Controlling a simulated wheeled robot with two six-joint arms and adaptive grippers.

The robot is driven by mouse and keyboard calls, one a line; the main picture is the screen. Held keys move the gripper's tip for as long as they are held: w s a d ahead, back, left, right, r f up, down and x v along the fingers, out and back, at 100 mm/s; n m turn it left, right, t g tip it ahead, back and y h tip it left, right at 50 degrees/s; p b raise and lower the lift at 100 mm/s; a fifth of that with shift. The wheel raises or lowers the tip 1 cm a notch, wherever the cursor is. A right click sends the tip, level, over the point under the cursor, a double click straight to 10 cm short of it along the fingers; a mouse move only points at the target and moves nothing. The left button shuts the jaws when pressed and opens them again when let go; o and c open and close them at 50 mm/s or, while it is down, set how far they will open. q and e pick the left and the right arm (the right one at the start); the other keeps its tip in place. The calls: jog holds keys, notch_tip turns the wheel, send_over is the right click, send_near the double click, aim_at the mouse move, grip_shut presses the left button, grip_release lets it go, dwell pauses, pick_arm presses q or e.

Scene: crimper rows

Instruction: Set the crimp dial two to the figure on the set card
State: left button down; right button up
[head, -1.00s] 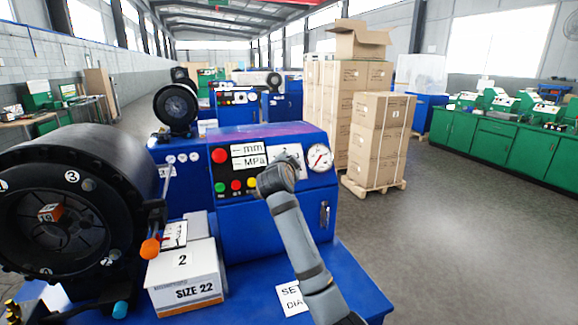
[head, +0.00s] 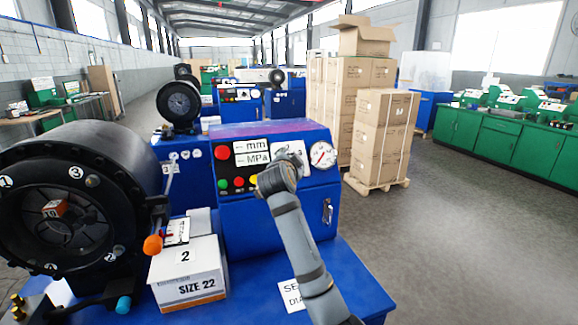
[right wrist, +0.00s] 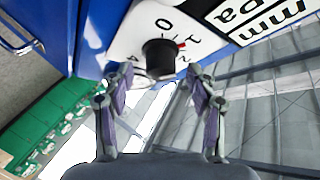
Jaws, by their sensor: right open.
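The crimp dial is a black knob (right wrist: 158,56) on a white scale plate (right wrist: 135,30), seen upside down in the right wrist view. Its red mark lies near the figures 1 and 2; a 0 is also readable. My right gripper (right wrist: 161,84) is open, its fingertips just short of the knob, one toward each side. In the head view my right wrist covers the knob, and only part of the dial plate (head: 292,149) shows. The set card (head: 293,295) lies on the blue bench, reading "SE" and "DIA"; my arm hides the rest, including any figure. My left gripper is out of view.
The blue control panel (head: 232,205) carries buttons and a round gauge (head: 322,155) right of the dial. The black crimper head (head: 110,165) and a "SIZE 22" box (head: 188,283) stand to the left. Stacked cartons (head: 380,135) stand behind. The right floor is clear.

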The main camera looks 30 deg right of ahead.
jog(key=v, duration=1)
jog(key=shift+s, duration=0.2)
jog(key=shift+a, duration=0.2)
